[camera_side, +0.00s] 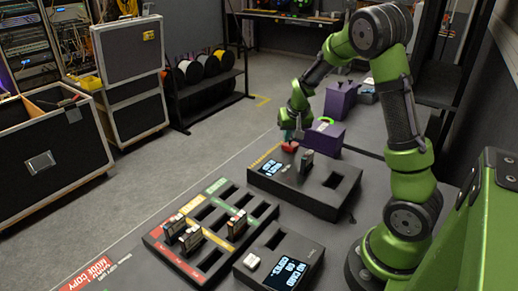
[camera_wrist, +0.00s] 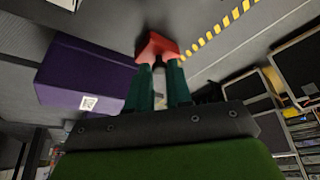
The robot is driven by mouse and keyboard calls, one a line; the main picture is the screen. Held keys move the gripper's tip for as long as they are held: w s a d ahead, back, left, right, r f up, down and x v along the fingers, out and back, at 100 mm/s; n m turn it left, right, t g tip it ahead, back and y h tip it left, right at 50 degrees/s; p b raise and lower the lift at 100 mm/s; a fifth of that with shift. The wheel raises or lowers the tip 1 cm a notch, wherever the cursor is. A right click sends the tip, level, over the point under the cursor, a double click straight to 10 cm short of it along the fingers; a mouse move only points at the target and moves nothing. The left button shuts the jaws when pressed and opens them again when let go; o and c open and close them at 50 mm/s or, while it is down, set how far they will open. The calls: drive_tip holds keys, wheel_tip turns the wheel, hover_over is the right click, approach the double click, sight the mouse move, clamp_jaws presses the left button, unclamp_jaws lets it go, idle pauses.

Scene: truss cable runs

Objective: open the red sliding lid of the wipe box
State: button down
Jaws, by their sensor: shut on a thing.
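A small red piece (camera_side: 290,147) sits low at the back edge of the dark console in the side view; it also shows at the fingertips in the wrist view (camera_wrist: 157,46). It is the only lid-like red thing near my gripper, but I cannot tell whether it is the lid alone or part of the wipe box. No separate box body can be made out. My gripper (camera_side: 289,136) points down onto it, and its teal fingers (camera_wrist: 160,72) are shut on it. The fingers hide part of the red piece.
A purple box (camera_side: 322,138) with a green ring (camera_side: 326,120) stands right beside my gripper. A dark console (camera_side: 320,198) with a display and slots lies in front. A card tray (camera_side: 200,265) with several slots is nearer. Yellow-black striping (camera_wrist: 215,30) runs close by.

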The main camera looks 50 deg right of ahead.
sight(283, 158)
drive_tip(key=shift+a, duration=2.2)
drive_tip(key=c, duration=1)
unclamp_jaws()
drive_tip(key=shift+c, duration=0.2)
drive_tip(key=v, duration=1.7)
